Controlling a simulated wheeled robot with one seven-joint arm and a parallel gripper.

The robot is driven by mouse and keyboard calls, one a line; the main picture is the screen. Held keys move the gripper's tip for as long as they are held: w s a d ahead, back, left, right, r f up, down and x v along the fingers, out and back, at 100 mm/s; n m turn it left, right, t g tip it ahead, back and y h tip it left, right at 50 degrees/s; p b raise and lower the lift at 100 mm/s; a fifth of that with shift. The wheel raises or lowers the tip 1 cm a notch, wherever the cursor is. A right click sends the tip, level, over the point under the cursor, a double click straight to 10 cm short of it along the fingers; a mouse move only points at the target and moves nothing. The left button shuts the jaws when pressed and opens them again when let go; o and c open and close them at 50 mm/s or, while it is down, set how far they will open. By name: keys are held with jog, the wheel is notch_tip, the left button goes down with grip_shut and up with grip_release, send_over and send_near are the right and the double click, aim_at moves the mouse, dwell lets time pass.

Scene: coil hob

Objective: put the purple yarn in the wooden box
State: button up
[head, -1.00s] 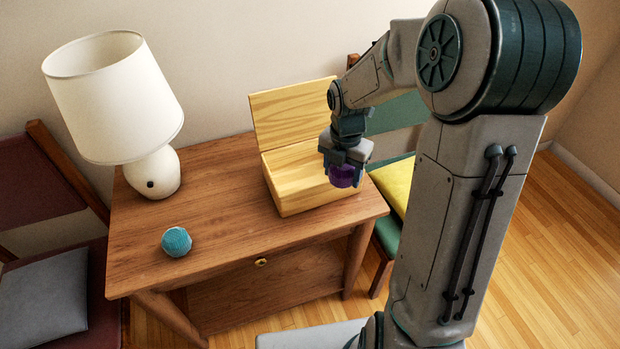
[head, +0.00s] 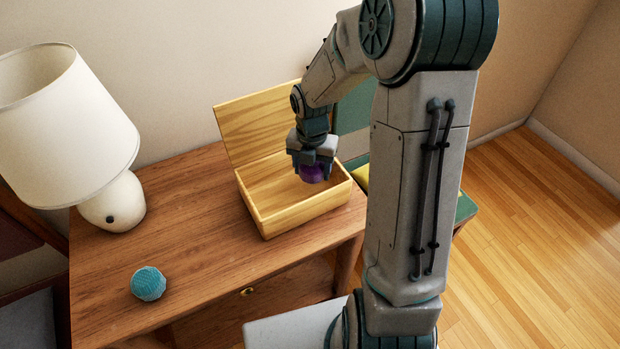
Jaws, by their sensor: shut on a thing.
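The purple yarn (head: 312,174) is held between the fingers of my gripper (head: 312,170), which is shut on it and points down. The wooden box (head: 277,222) stands on the table with its lid (head: 255,120) raised at the back. My gripper and the yarn appear over the right part of the box's opening. I cannot tell how far the yarn is above the box floor. My gripper hides part of the box's right inside and back edge.
A blue yarn ball (head: 148,284) lies on the wooden table (head: 190,240) at the front left. A white lamp (head: 70,125) stands at the left. A chair with a yellow cushion (head: 361,178) is right of the table.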

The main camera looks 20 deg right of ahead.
aim_at(312, 178)
jog(key=shift+f+b, duration=0.3)
jog(key=shift+f, duration=1.5)
jog(key=shift+f, duration=0.1)
jog(key=shift+f, duration=0.15)
jog(key=o, duration=1)
jog(key=shift+c, duration=0.2)
